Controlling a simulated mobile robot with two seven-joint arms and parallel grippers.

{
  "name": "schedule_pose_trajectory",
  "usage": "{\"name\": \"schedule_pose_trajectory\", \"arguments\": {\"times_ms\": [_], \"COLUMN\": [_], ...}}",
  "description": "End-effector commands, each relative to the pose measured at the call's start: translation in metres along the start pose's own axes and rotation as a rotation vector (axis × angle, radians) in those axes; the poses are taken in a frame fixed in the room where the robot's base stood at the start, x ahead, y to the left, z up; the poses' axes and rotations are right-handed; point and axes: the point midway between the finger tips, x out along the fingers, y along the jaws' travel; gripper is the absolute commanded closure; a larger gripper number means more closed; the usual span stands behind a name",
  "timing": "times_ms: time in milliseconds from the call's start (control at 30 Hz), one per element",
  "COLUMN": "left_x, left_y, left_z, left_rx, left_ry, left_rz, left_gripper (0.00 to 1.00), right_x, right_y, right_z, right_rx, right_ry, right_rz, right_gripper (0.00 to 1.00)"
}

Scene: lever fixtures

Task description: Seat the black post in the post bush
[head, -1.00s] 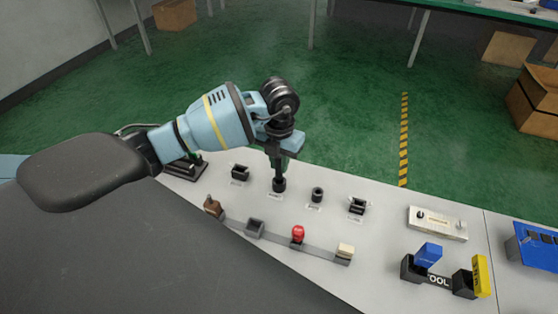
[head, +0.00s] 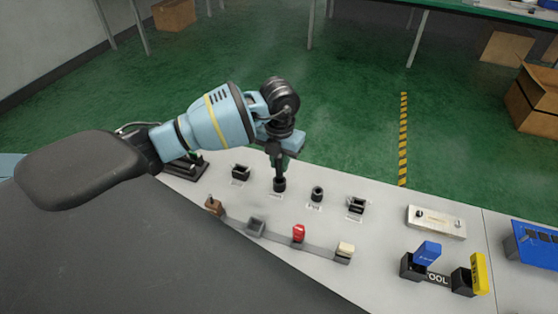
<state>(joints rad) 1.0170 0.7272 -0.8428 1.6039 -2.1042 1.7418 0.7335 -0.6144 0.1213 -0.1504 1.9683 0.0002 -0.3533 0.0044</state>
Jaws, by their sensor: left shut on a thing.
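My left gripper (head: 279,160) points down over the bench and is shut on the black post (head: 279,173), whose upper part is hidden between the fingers. The lower end of the post meets a dark round bush (head: 279,186) on the bench top, and the post stands about upright there. How deep it sits in the bush cannot be told from this view. My right gripper is not in view.
A square black holder (head: 240,172) stands to the left, a round black socket (head: 317,193) and another black holder (head: 356,205) to the right. In front is a rail with a brown piece (head: 214,206), red piece (head: 299,232) and cream block (head: 345,249).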

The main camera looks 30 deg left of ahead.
Motion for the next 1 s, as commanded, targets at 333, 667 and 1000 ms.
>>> {"name": "schedule_pose_trajectory", "arguments": {"times_ms": [333, 667, 1000], "left_x": [0.0004, -0.0008, 0.0004], "left_y": [-0.0002, -0.0003, -0.0004], "left_z": [-0.0001, 0.0002, -0.0001], "left_rx": [0.000, 0.000, 0.000], "left_ry": [0.000, -0.001, 0.000], "left_rz": [0.000, -0.001, -0.001], "left_gripper": [1.00, 1.00, 1.00], "right_x": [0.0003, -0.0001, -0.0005], "right_y": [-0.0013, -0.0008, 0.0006], "right_z": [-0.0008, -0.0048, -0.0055], "right_rx": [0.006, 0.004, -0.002], "right_ry": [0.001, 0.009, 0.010], "right_rz": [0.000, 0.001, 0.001], "right_gripper": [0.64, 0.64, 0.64]}}
